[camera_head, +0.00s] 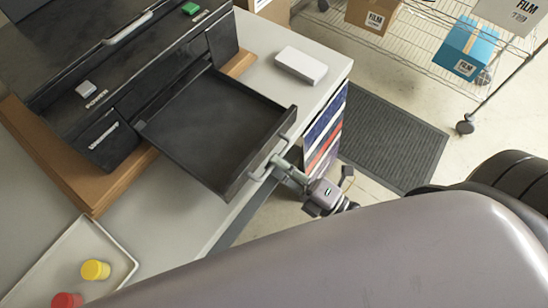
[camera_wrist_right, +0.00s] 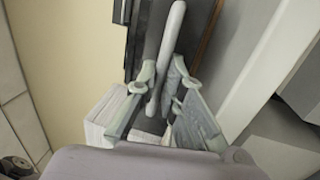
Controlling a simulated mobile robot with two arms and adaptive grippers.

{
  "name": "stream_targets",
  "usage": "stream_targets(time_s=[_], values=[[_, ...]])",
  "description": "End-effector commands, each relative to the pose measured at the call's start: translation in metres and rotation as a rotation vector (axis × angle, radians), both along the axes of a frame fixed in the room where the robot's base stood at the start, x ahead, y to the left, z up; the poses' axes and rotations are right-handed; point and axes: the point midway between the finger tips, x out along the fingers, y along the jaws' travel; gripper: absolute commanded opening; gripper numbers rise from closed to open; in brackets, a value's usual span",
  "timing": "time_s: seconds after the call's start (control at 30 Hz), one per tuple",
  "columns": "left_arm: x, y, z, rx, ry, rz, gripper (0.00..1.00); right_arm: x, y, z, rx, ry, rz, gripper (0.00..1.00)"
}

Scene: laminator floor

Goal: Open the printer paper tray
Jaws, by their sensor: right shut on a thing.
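The black printer (camera_head: 130,75) stands on a brown board on the desk. Its paper tray (camera_head: 215,125) is pulled out and juts towards the desk's front edge; the inside looks empty. A pale grey handle (camera_head: 270,158) is on the tray's front. My right gripper (camera_head: 277,168) is at this handle and shut on it. In the right wrist view, the fingers (camera_wrist_right: 158,100) are on either side of the handle bar (camera_wrist_right: 172,45). My left gripper is not in view.
A white box (camera_head: 301,65) lies on the desk right of the tray. A grey tray (camera_head: 118,258) with a yellow (camera_head: 95,270) and a red container (camera_head: 66,300) is at lower left. A wire cart (camera_head: 420,50) with boxes stands beyond a dark floor mat (camera_head: 390,135).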

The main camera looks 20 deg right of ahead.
Motion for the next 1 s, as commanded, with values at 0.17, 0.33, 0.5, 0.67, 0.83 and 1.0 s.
stream_targets(time_s=[0.17, 0.33, 0.5, 0.67, 0.83, 1.0], values=[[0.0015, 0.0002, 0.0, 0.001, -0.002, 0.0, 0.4, -0.0002, -0.0004, -0.0006, -0.001, 0.001, 0.0, 0.0], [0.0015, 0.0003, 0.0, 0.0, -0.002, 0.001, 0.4, -0.0001, -0.0003, -0.0005, 0.0, 0.001, -0.001, 0.13], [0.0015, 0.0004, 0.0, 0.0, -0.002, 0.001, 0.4, 0.0, -0.0002, -0.0004, 0.0, 0.001, -0.001, 0.24], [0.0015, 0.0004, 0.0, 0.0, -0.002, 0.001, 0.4, 0.0, -0.0001, -0.0004, -0.001, 0.001, 0.0, 0.29], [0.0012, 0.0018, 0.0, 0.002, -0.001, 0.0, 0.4, -0.0001, -0.0001, -0.0003, -0.001, 0.001, 0.0, 0.29], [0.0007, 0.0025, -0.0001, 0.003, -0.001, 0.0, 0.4, -0.0091, -0.0056, -0.0034, 0.0, 0.005, -0.001, 0.29]])
